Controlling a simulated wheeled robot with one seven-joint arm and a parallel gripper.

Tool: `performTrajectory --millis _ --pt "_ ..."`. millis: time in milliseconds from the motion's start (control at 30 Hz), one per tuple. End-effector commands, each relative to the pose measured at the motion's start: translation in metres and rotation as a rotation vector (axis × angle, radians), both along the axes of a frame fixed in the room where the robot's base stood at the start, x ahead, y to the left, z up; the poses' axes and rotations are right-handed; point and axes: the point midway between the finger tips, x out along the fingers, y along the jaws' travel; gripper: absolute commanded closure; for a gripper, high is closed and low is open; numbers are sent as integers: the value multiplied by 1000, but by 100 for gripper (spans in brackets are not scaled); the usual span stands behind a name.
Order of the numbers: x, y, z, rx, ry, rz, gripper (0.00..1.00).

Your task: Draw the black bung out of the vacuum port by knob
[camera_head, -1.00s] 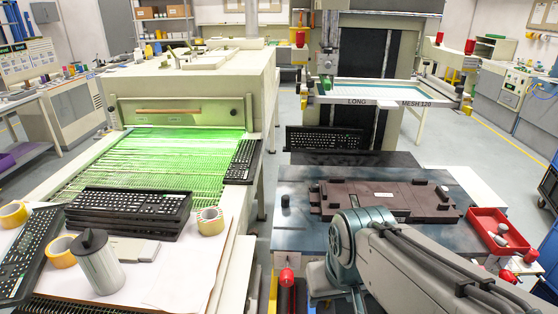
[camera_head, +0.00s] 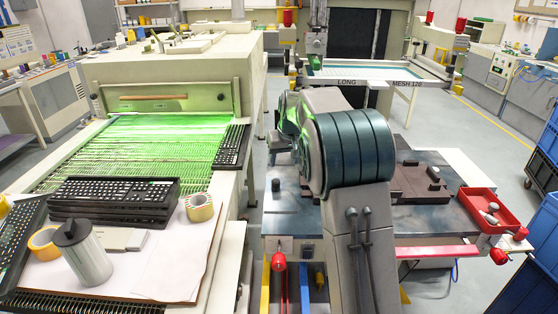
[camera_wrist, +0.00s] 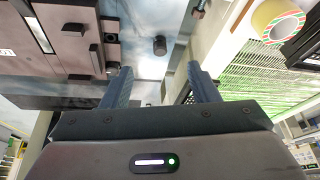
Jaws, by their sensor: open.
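The black bung (camera_head: 276,185) is a short dark cylinder standing at the left end of the blue-grey worktop (camera_head: 290,220). In the wrist view the bung (camera_wrist: 159,45) shows beyond my fingertips, about midway between them and apart from both. My gripper (camera_wrist: 161,78) is open, with nothing between its fingers. The port under the bung is hidden by the bung itself. In the head view my arm covers the middle of the worktop, and my gripper cannot be made out clearly.
A brown fixture (camera_head: 418,185) with black knobs lies right of my arm; it also fills the left of the wrist view (camera_wrist: 70,45). A red tray (camera_head: 482,212) sits at the worktop's right. The dryer conveyor (camera_head: 130,150) with keyboards and tape rolls stands on the left.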

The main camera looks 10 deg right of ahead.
Motion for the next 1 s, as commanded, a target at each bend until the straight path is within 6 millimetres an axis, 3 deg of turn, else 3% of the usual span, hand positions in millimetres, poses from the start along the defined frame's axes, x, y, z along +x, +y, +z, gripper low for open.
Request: performTrajectory --millis 100,200,533,1000 --pt "33 1 -22 -11 -9 15 46" --pt "50 2 -32 -18 -17 23 46" --pt "69 4 -58 -22 -21 31 46" --pt "102 7 -140 -23 -20 31 46"
